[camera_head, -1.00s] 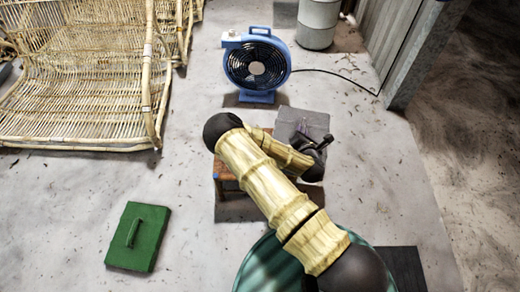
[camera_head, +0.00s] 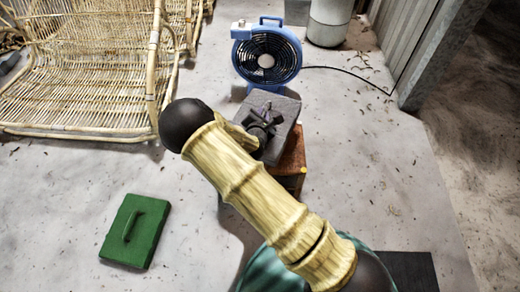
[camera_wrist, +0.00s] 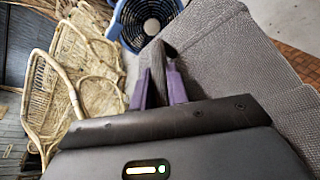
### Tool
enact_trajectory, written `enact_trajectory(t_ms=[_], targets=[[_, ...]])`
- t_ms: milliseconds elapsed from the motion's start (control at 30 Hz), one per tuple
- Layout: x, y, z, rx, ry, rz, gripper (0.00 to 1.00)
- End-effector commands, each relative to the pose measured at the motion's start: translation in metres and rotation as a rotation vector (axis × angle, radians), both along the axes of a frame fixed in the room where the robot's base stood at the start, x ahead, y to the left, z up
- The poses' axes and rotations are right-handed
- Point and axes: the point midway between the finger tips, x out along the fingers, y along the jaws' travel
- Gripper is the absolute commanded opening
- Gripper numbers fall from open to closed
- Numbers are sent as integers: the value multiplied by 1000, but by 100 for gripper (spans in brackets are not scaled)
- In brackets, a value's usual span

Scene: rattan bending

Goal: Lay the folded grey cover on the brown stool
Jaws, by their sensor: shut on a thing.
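The folded grey cover (camera_head: 283,108) is held by my gripper (camera_head: 264,113) in the head view, overlapping the far part of the brown stool (camera_head: 293,158). Whether it touches the stool or hangs above it I cannot tell. In the wrist view, the purple fingers of my gripper (camera_wrist: 160,90) are shut on an edge of the cover (camera_wrist: 228,62), which spreads to the right as a textured grey sheet.
A blue fan (camera_head: 267,58) stands just behind the cover, its black cable running right. Rattan chair frames (camera_head: 85,75) are at the left. A green lid-like block (camera_head: 135,231) lies on the floor at the lower left. Floor right of the stool is clear.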

Motion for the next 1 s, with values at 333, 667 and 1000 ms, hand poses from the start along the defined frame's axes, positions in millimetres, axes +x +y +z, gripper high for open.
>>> enact_trajectory(t_ms=[333, 667, 1000], targets=[[0, 6, 2, -1, -4, -7, 0], [-1, 10, -42, -1, -3, 1, 0], [0, 7, -48, -1, -6, -4, 0]])
